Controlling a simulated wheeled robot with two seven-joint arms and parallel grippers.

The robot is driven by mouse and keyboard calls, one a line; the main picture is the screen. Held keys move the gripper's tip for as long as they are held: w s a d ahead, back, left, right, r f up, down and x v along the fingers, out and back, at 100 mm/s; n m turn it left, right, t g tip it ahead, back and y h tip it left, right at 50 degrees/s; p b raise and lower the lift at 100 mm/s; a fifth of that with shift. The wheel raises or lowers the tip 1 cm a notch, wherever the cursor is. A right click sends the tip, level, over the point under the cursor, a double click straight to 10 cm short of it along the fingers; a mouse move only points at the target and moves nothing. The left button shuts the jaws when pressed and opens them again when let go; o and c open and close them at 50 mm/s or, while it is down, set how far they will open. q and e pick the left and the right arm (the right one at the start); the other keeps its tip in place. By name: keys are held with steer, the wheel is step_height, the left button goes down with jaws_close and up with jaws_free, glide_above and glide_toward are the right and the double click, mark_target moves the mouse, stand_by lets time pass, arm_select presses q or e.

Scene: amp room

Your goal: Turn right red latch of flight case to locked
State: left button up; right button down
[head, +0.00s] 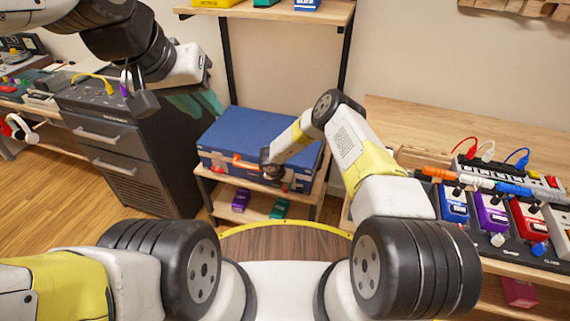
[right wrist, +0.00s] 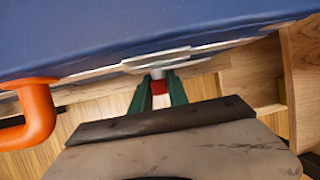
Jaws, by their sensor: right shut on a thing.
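The blue flight case (head: 248,135) lies closed on a low wooden shelf. Its orange handle (head: 243,161) is on the front and also shows in the right wrist view (right wrist: 37,115). My right gripper (head: 273,172) is at the case front, right of the handle. In the right wrist view, its green fingers (right wrist: 158,93) are shut on the red latch (right wrist: 158,86), below a metal plate on the case edge. The latch's exact angle is partly hidden by the fingers. My left gripper (head: 200,104) hangs empty before the dark cabinet, its green fingers apart.
The dark drawer cabinet (head: 115,135) stands left of the case. A purple pedal (head: 240,200) and a green pedal (head: 279,208) lie on the shelf below. A wooden bench with a pedalboard (head: 515,230) and cables is at right. Floor is free at left.

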steer(key=h, duration=0.2)
steer(key=shift+w+a+n+g+h, duration=0.1)
steer(key=shift+a+n+g+h, duration=0.05)
steer(key=shift+n+g+h, duration=0.2)
steer(key=c, duration=1.3)
jaws_free()
steer(key=shift+v, duration=3.9)
